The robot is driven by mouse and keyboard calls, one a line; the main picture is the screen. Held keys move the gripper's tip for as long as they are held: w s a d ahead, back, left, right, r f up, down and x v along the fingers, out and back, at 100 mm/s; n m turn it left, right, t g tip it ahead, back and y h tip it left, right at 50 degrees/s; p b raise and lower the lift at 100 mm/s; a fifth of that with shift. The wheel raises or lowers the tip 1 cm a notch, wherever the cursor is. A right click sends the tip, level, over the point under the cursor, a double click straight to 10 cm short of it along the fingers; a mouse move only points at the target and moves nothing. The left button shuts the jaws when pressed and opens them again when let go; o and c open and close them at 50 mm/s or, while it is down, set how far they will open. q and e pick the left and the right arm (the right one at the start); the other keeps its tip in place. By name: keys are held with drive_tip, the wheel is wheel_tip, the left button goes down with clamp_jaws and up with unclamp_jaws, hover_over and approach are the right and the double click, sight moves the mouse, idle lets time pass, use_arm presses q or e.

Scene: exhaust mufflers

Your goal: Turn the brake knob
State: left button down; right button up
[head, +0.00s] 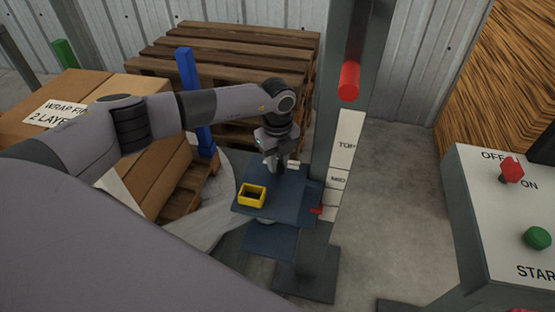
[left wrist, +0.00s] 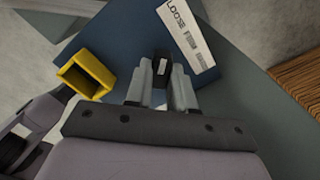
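The brake knob (left wrist: 162,72) is a small black knob with a white mark, on a dark blue plate (left wrist: 115,42). A white label (left wrist: 186,35) with dark print lies beside it. My left gripper (left wrist: 161,82) has its two grey fingers on either side of the knob; I cannot tell whether they press on it. In the head view my left gripper (head: 275,165) points down at the far part of the blue plate (head: 285,207), where it hides the knob. My right gripper is in neither view.
A yellow open box (head: 252,195) sits on the plate. A grey post (head: 338,120) with TOP and MID labels and a red handle (head: 349,82) stands right of it. A console (head: 510,215) with a red switch and green button is at right. Cartons (head: 135,95) and pallets (head: 230,50) stand behind.

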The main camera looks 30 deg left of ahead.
use_arm(q)
drive_tip(key=shift+m, duration=0.3)
drive_tip(key=m+b, duration=0.1)
drive_tip(key=m, duration=0.4)
drive_tip(key=shift+m+b, duration=0.3)
drive_tip(key=shift+m, duration=1.4)
drive_tip(key=c, duration=1)
unclamp_jaws()
drive_tip(key=shift+o, duration=0.2)
